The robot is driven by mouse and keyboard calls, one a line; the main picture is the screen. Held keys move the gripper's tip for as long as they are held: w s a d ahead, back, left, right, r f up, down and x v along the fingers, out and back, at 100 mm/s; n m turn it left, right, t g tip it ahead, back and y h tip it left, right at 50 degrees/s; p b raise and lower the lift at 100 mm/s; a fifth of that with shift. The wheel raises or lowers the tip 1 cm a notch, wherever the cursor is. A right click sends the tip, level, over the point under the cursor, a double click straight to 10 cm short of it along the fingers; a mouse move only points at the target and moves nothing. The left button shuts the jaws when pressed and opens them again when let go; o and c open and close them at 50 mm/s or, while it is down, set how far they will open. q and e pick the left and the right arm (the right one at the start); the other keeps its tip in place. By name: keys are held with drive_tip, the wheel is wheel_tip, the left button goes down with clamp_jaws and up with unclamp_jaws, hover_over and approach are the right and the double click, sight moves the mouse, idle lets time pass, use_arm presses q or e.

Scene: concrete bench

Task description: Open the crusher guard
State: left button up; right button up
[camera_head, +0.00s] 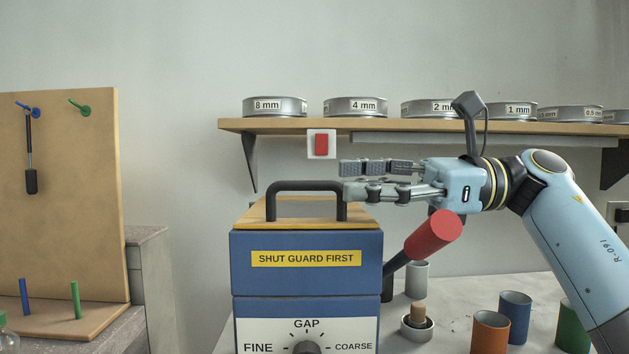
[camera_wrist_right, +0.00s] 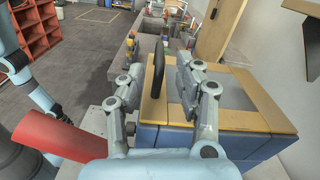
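The crusher (camera_head: 306,277) is a blue box with a yellow "SHUT GUARD FIRST" label. Its wood-edged top (camera_head: 258,213), apparently the guard, lies flat on the box. A black arched handle (camera_head: 300,186) stands upright on it. My right gripper (camera_head: 347,178) is open at the right end of the handle, its fingers pointing left. In the right wrist view the handle (camera_wrist_right: 155,72) shows between the spread fingers (camera_wrist_right: 160,70), with a gap on each side. I cannot tell whether either finger touches it.
A red-ended crank (camera_head: 433,236) juts from the crusher's right side, just below my right gripper. A shelf (camera_head: 290,125) of sieves runs above. Coloured cups (camera_head: 515,318) stand on the bench at right. A pegboard (camera_head: 75,180) stands at left.

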sight(337, 184)
drive_tip(key=a, duration=0.5)
drive_tip(key=shift+a, duration=0.3)
clamp_jaws()
